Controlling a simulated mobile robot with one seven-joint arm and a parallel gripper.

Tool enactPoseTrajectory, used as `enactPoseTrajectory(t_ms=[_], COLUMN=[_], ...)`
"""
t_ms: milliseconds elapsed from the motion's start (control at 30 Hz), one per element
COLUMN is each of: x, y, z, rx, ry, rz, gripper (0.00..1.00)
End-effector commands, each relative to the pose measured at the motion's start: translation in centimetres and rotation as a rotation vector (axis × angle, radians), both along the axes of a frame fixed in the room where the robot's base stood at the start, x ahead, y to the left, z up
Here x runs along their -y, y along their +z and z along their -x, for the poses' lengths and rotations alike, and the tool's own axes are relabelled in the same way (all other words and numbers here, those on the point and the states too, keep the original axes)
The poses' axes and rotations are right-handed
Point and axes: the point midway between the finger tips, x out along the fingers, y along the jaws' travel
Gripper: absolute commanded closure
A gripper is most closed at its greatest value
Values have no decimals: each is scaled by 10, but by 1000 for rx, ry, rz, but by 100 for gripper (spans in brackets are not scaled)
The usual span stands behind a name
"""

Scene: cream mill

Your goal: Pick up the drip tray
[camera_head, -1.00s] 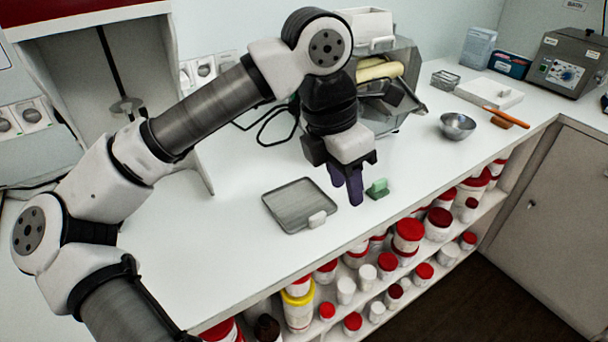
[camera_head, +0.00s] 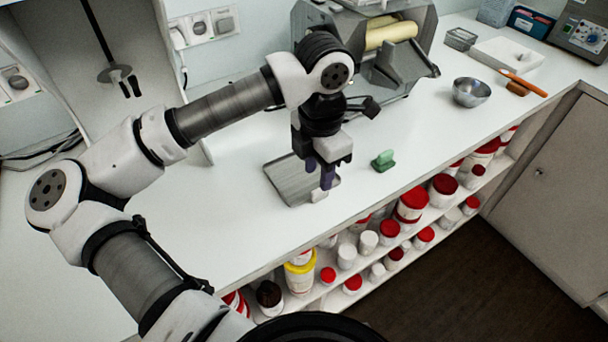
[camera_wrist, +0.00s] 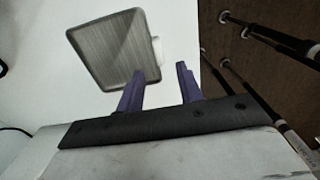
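The drip tray (camera_head: 284,183) is a shallow grey square tray with a ribbed surface, lying flat on the white counter. A small white tab (camera_head: 319,197) sits at its front right edge. The tray also shows in the wrist view (camera_wrist: 108,48), ahead of my fingers, with its tab (camera_wrist: 157,50) on its right side. My gripper (camera_head: 320,178) points down over the tray's right part near the tab. Its purple fingers (camera_wrist: 161,74) are apart with nothing between them. The arm and fingers hide part of the tray in the head view.
A small green block (camera_head: 383,161) stands right of the tray. The roller mill (camera_head: 390,50) is behind. A metal bowl (camera_head: 470,92) and an orange-handled tool (camera_head: 524,84) lie further right. Shelves of red-lidded jars (camera_head: 411,204) are below the front edge. The counter left of the tray is clear.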

Motion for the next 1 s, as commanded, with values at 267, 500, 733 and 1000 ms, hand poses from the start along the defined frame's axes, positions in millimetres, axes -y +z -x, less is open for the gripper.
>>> enactPoseTrajectory(t_ms=[267,500,733,1000], x=[6,5,5,5], y=[-36,-49,-49,-49], z=[-4,-4,-4,-4], rx=[-3,-1,0,-1], ry=[-1,-1,-1,-1], rz=[2,1,0,-1], gripper=[64,64,78,100])
